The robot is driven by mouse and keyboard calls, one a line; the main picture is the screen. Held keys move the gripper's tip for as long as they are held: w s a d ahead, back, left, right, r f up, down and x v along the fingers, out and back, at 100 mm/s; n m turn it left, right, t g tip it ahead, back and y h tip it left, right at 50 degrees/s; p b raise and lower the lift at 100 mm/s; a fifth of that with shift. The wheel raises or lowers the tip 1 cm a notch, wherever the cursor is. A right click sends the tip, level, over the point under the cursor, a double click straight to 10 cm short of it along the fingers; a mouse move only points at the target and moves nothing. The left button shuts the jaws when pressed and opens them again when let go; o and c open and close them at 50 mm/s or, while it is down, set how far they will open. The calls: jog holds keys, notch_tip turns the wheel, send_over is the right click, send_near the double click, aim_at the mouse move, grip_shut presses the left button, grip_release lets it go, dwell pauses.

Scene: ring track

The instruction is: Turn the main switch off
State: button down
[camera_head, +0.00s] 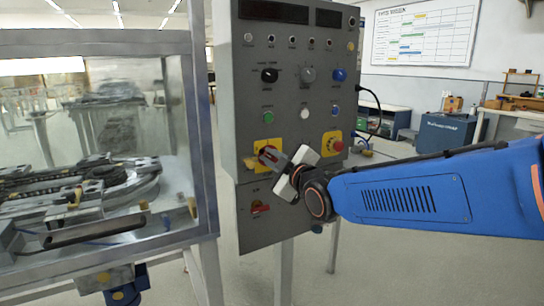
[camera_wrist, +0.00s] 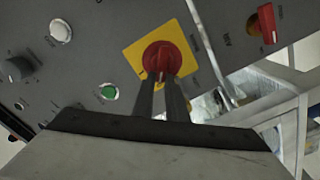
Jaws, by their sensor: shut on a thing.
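A red rotary knob on a yellow square plate (camera_head: 260,146) sits at the lower left of the upper grey control panel (camera_head: 240,95). In the wrist view the red knob (camera_wrist: 162,54) stands out from its yellow plate (camera_wrist: 134,52). My gripper (camera_head: 275,158) reaches in from the right, its two fingers closed on the red knob. In the wrist view the fingers (camera_wrist: 162,84) cover the knob's near side. The labels are too small to read, so the knob's marked position cannot be told.
A red emergency button (camera_head: 334,145) on yellow is at the panel's right. A red lever (camera_head: 260,209) sits on the lower box. Green (camera_head: 268,117) and white (camera_head: 304,113) buttons are above. A glass-walled machine (camera_head: 95,165) stands close on the left.

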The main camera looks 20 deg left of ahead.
jog(key=shift+s+a+f+n, duration=0.1)
jog(key=shift+f+n, duration=0.15)
jog(key=shift+n, duration=1)
jog(key=shift+s+a+f+n, duration=0.1)
jog(key=shift+f+n, duration=0.2)
jog(key=shift+n, duration=1)
jog(key=shift+s+f+n, duration=0.1)
jog(key=shift+f+n, duration=0.15)
jog(key=shift+n, duration=1)
jog(key=c, duration=1.8)
grip_release()
jog(key=shift+o, duration=0.2)
jog(key=v, duration=1.7)
jog(key=shift+s+d, duration=0.1)
jog(key=shift+d, duration=0.15)
